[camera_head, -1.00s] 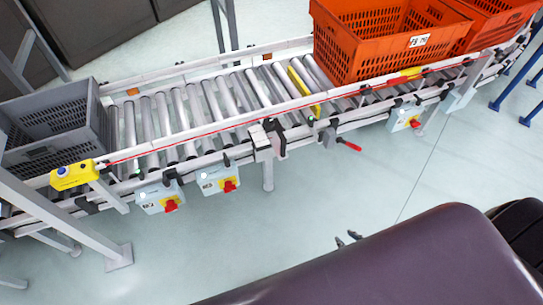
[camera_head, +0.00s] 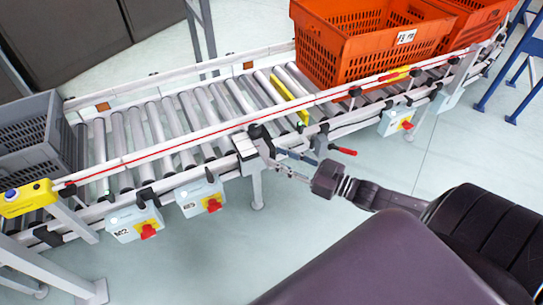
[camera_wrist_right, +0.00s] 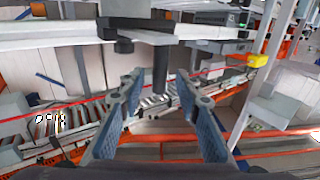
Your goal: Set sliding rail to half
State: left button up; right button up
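A pale front rail (camera_head: 190,145) with a red line runs along the near side of the roller conveyor. A dark clamp-like bracket with a white block (camera_head: 245,146) sits at its middle; I cannot tell for sure which part slides. My right gripper (camera_head: 285,161) reaches the bracket from the right, fingers apart. In the right wrist view, its two fingers (camera_wrist_right: 161,82) are open, and a dark upright peg (camera_wrist_right: 160,62) stands between or just beyond their tips; contact is not clear. My left gripper is not in view.
Orange crates (camera_head: 335,60) stand on the rollers at the right, and a grey crate (camera_head: 55,140) at the left. A yellow bar (camera_head: 285,95) crosses the rollers. Switch boxes (camera_head: 198,198) hang below the rail.

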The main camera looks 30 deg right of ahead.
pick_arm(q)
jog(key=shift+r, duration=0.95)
pick_arm(e)
jog(key=shift+x, duration=1.45)
jog(key=shift+c, duration=0.4)
grip_shut()
